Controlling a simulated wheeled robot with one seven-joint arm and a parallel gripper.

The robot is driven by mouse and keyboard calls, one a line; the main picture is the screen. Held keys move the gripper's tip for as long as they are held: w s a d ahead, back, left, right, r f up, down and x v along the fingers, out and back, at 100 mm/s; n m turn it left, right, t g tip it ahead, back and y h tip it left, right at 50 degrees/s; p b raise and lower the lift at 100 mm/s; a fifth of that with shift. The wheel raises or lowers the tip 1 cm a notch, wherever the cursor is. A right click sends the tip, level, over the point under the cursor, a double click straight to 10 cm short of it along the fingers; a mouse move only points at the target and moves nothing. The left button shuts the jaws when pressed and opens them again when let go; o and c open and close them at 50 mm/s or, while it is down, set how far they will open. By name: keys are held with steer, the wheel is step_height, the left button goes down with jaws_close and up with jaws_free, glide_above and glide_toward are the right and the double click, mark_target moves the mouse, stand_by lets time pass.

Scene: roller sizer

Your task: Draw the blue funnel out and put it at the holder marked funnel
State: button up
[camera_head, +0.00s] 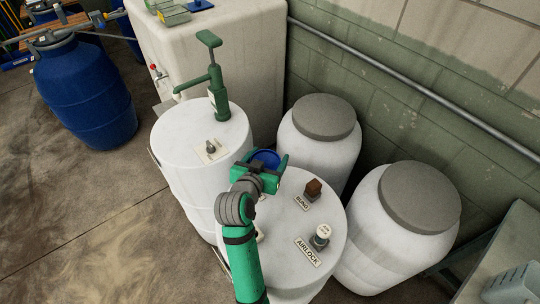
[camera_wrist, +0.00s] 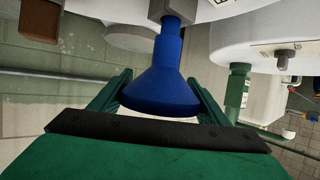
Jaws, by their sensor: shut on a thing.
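The blue funnel (camera_head: 266,157) is between the fingers of my gripper (camera_head: 259,172), above the back edge of the front white barrel (camera_head: 328,240). In the wrist view my gripper (camera_wrist: 160,97) is shut on the wide cone of the funnel (camera_wrist: 163,75). The stem points away from my gripper to a grey fitting (camera_wrist: 174,9) on the barrel; I cannot tell whether the stem sits inside it. The brown bung (camera_head: 313,188) stands by the BUNG label (camera_head: 302,203), the white airlock (camera_head: 321,234) by the AIRLOCK label (camera_head: 308,252). No funnel label is readable; my arm hides part of the lid.
A second white barrel (camera_head: 185,130) stands left, with a green hand pump (camera_head: 216,90) and a small grey fitting (camera_head: 211,147). Two grey-lidded barrels (camera_head: 323,117) stand toward the wall. A blue drum (camera_head: 85,95) stands far left beside open floor.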

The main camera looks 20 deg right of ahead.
steer(key=shift+s+d+f, duration=0.1)
steer(key=shift+f, duration=0.95)
steer(key=o, duration=1.1)
steer(key=shift+v, duration=5.4)
